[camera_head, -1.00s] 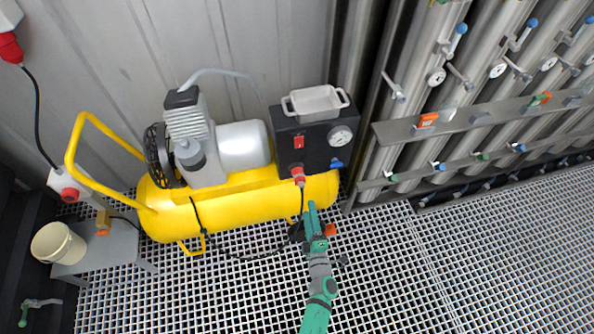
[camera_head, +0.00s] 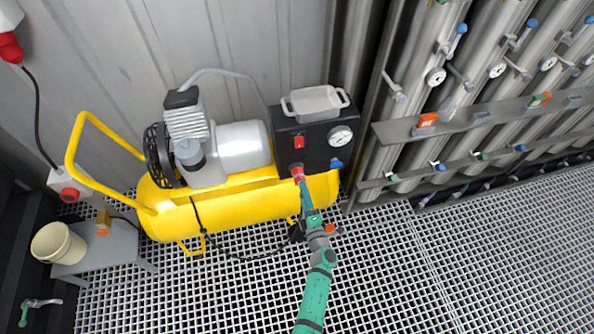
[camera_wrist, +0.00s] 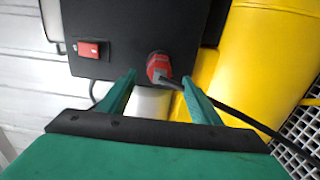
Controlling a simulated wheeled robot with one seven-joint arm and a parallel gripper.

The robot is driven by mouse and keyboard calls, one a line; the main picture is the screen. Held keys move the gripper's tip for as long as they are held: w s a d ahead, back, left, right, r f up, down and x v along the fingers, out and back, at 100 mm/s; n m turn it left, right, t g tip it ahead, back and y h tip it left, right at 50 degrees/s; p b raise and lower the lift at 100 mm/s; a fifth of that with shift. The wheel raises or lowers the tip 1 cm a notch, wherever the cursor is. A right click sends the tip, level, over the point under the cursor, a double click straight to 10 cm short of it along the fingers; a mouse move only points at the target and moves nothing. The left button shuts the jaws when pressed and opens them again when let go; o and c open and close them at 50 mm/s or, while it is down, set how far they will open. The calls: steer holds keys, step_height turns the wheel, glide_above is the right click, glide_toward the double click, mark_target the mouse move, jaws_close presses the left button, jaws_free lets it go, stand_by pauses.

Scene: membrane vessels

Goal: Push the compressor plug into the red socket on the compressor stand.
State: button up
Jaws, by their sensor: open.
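A red plug-like connector (camera_head: 297,169) sits at the lower front of the black control box (camera_head: 318,150) on the yellow compressor. In the wrist view, the red connector (camera_wrist: 158,68) has a grey end and a dark cable running down right. I cannot tell how deeply it is seated; any socket behind it is hidden. My gripper (camera_head: 300,184) is close to it in the head view. In the wrist view, my gripper (camera_wrist: 158,82) is open, with the connector seen between its fingertips. I cannot tell whether they touch it.
The yellow tank (camera_head: 240,205) lies behind and beside my gripper. A grey box (camera_head: 60,182) with a red round fitting (camera_head: 69,195) is at the left. A bucket (camera_head: 57,243) stands on a small table (camera_head: 105,248). Membrane vessels (camera_head: 480,90) fill the right; grating floor is open in front.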

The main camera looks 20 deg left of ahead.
mark_target(299, 178)
steer(key=x, duration=0.7)
steer(key=shift+w+d, duration=0.15)
steer(key=shift+w, duration=0.05)
steer(key=shift+s+a, duration=0.1)
steer(key=shift+a, duration=0.15)
steer(key=shift+s+a, duration=0.1)
stand_by(0.6)
steer(key=c, duration=1.4)
steer(key=shift+s+d, duration=0.5)
steer(key=shift+s, duration=0.05)
steer(key=shift+v, duration=2.3)
